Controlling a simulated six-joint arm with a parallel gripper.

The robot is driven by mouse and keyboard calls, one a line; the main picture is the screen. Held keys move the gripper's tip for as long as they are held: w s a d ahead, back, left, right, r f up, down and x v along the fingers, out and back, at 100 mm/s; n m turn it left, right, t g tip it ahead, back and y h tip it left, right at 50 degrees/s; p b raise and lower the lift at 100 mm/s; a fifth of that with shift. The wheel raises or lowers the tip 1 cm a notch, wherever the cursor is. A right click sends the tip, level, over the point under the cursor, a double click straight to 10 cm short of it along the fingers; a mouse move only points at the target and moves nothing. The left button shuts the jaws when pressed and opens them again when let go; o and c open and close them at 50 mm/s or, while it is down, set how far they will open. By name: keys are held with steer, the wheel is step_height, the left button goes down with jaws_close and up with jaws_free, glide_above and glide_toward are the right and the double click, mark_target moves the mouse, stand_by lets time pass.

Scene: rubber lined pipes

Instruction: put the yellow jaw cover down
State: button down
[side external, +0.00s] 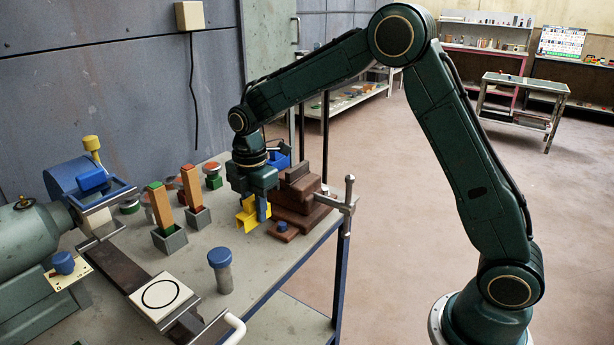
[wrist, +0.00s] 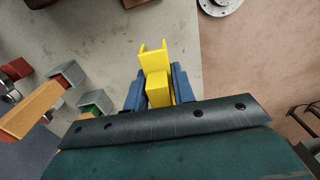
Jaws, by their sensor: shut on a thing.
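The yellow jaw cover (side external: 247,215) is a bright yellow angular piece with a forked end. It hangs between the fingers of my gripper (side external: 257,213), over the right part of the workbench. In the wrist view the jaw cover (wrist: 156,75) sits between the two blue fingers of my gripper (wrist: 158,90), with its fork pointing up in the picture. My gripper is shut on it. Whether its lower edge touches the bench top is hard to tell.
A brown stepped block (side external: 297,195) with a clamp (side external: 347,195) stands just right of my gripper. A blue-capped grey cylinder (side external: 220,270) stands in front. Grey holders with orange bars (side external: 161,207) are to the left. Bench top (side external: 258,262) near the front right edge is bare.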

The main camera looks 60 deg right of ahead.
step_height(320, 180, up, 10)
steer(key=shift+f, duration=0.25)
steer(key=shift+d, duration=0.1)
stand_by(0.5)
steer(key=shift+w+d+r, duration=0.3)
steer(key=shift+d, duration=0.1)
steer(key=w+d+r, duration=0.3)
steer(key=d+r, duration=0.2)
steer(key=d, duration=0.4)
step_height(320, 180, up, 7)
glide_above(299, 166)
steer(key=shift+w+d+f+n, duration=0.1)
steer(key=shift+w+f+n, duration=0.05)
steer(key=shift+n, duration=0.15)
step_height(299, 166, down, 16)
steer(key=shift+r, duration=0.1)
steer(key=shift+f, duration=2.15)
